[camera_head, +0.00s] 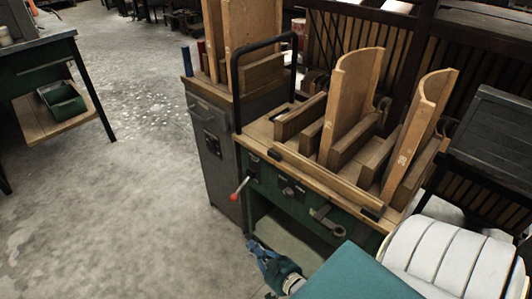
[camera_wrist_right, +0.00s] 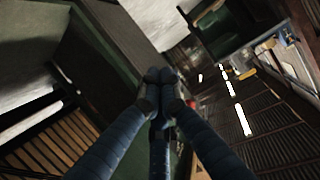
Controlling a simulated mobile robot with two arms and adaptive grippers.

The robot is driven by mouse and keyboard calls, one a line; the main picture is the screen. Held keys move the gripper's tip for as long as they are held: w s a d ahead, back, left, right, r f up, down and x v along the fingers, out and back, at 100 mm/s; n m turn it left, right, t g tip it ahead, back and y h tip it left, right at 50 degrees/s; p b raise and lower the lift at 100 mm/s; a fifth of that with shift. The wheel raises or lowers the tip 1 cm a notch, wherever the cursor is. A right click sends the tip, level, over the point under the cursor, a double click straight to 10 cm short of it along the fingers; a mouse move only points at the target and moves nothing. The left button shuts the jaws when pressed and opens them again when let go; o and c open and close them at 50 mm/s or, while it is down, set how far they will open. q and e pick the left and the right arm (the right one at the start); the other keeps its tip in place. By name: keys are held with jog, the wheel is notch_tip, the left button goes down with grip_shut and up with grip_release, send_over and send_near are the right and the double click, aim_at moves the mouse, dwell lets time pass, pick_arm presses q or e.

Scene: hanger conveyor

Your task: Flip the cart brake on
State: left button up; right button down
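The cart (camera_head: 262,158) is green with a wooden top and a black push handle. A lever with a red knob (camera_head: 240,190) sticks out from its front left side and looks like the brake. My right gripper (camera_head: 262,252), blue, is low in front of the cart, below and right of the red knob and apart from it. In the right wrist view, its two blue fingers (camera_wrist_right: 158,84) meet at the tips with nothing visible between them. My left gripper is not in view.
Curved wooden pieces (camera_head: 350,95) stand in slots on the cart top. A grey cabinet (camera_head: 212,150) stands left of the cart. A workbench with a green bin (camera_head: 62,101) is at the far left. The concrete floor between is clear.

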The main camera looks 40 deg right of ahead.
jog(key=s+a+f+n+g+p, duration=0.1)
jog(key=s+a+f+g+p, duration=0.1)
jog(key=s+f+p, duration=0.1)
jog(key=s+a+f+g+p, duration=0.2)
jog(key=s+f+g+p, duration=0.1)
jog(key=s+f, duration=0.3)
jog(key=shift+s+a+n+y+p, duration=0.25)
jog(key=shift+s+n+y+p, duration=0.15)
jog(key=shift+s, duration=0.5)
